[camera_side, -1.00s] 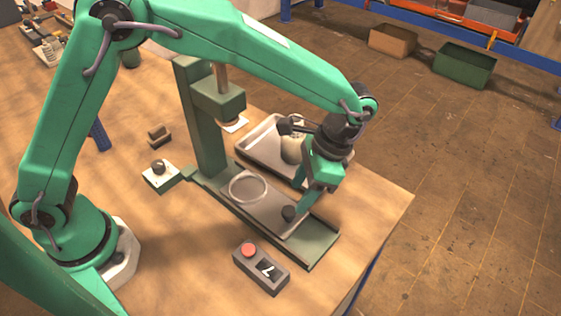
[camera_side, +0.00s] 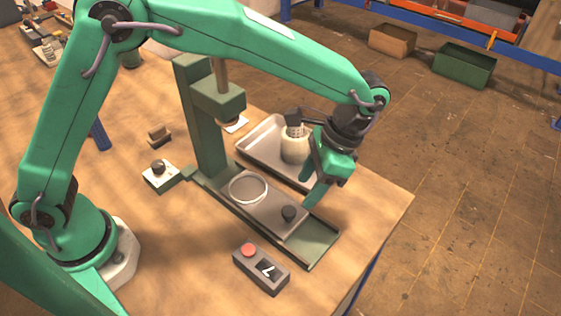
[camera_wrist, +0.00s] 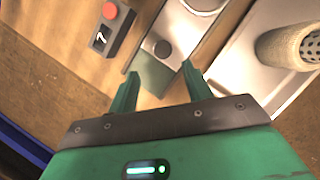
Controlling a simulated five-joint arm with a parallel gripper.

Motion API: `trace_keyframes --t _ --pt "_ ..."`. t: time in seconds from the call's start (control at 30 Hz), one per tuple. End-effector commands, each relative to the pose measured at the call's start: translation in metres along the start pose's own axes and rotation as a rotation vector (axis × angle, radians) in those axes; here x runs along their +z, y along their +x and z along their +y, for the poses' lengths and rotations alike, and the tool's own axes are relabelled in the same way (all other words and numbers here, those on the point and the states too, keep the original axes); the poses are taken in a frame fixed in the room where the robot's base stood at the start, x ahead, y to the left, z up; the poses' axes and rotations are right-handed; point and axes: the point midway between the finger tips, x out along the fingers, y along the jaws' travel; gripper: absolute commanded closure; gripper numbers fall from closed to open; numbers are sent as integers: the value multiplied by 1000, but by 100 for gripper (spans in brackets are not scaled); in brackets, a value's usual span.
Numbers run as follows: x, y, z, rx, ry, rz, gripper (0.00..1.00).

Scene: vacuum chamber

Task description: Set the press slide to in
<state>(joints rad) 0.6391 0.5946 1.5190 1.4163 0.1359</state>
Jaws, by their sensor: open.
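The press slide (camera_side: 265,208) is a grey plate on a green rail (camera_side: 322,246), with a pale ring (camera_side: 248,188) set in it and a dark round knob (camera_side: 288,213) near its right end. The bare end of the rail shows beyond the plate. My gripper (camera_side: 311,184) is up and to the right of the knob, apart from it in the side view. In the wrist view my gripper (camera_wrist: 158,76) has its two fingers spread and empty, with the knob (camera_wrist: 162,47) just beyond the gap between the tips.
The green press column (camera_side: 205,130) and head (camera_side: 220,101) stand behind the slide. A metal tray (camera_side: 262,150) with a pale perforated cylinder (camera_side: 294,144) lies behind my gripper. A control box (camera_side: 261,269) with a red button is in front. Table to the right is clear.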

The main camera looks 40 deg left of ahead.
Motion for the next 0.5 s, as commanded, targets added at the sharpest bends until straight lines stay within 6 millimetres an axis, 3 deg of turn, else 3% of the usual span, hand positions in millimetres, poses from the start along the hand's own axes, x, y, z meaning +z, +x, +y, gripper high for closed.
trace_keyframes --t 0.5 --pt "1 54 -3 3 -1 -2 50"
